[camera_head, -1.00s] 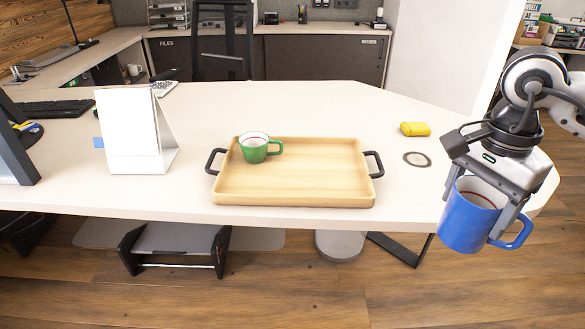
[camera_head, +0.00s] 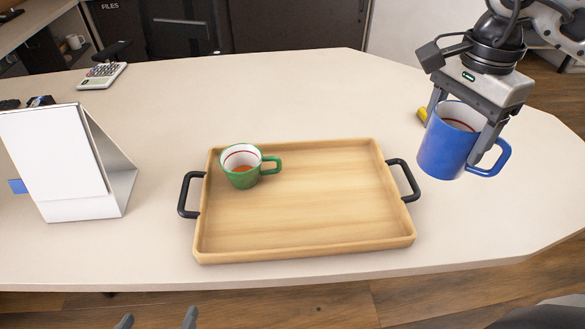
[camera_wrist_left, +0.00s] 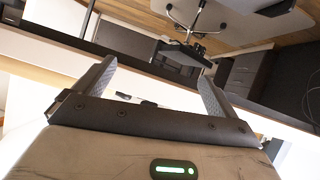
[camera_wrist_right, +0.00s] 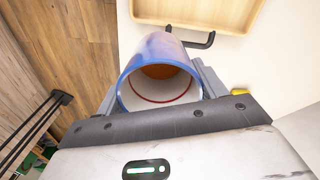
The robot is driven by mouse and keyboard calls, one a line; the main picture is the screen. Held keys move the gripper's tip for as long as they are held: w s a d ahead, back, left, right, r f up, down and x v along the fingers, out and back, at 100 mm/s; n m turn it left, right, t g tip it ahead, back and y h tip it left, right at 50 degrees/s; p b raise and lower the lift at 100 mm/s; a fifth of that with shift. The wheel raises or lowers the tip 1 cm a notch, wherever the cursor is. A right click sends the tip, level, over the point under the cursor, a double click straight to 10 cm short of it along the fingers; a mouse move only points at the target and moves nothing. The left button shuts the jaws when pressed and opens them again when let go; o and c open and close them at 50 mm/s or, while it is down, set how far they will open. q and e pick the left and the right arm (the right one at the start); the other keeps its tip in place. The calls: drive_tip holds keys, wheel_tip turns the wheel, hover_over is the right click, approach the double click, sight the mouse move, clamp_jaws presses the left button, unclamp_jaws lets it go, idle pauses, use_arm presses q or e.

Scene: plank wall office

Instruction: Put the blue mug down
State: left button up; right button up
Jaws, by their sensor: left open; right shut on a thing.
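The blue mug (camera_head: 445,150) is held upright in my right gripper (camera_head: 466,140), to the right of the wooden tray and above the table or just over it; the exact gap is not clear. It has a brown liquid and a red ring inside, which also show in the right wrist view (camera_wrist_right: 158,62). Its handle points right. My left gripper (camera_head: 158,318) shows only its fingertips at the bottom edge of the head view. In the left wrist view (camera_wrist_left: 150,85) its fingers are apart with nothing between them.
A wooden tray (camera_head: 300,246) with black handles lies on the white table (camera_head: 290,100). A green mug (camera_head: 241,172) stands in its back left corner. A white desk calendar (camera_head: 60,160) stands at left. A yellow object (camera_head: 422,116) is partly hidden behind the blue mug.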

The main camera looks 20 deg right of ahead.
drive_tip(key=w+a+f, duration=0.3)
drive_tip(key=f, duration=0.1)
drive_tip(key=w+a+f+p, duration=0.1)
drive_tip(key=w+a+f, duration=0.2)
drive_tip(key=f, duration=0.1)
drive_tip(key=w+a+f+p, duration=0.1)
drive_tip(key=w+a+f, duration=0.2)
drive_tip(key=a+f, duration=0.1)
drive_tip(key=shift+w+f, duration=0.3)
drive_tip(key=shift+f, duration=0.1)
use_arm(q)
drive_tip(key=shift+s+r, duration=0.1)
drive_tip(key=shift+r, duration=0.15)
use_arm(e)
drive_tip(key=shift+f, duration=0.2)
drive_tip(key=o, duration=1.2)
use_arm(q)
drive_tip(key=shift+f, duration=0.1)
use_arm(e)
drive_tip(key=shift+r, duration=0.1)
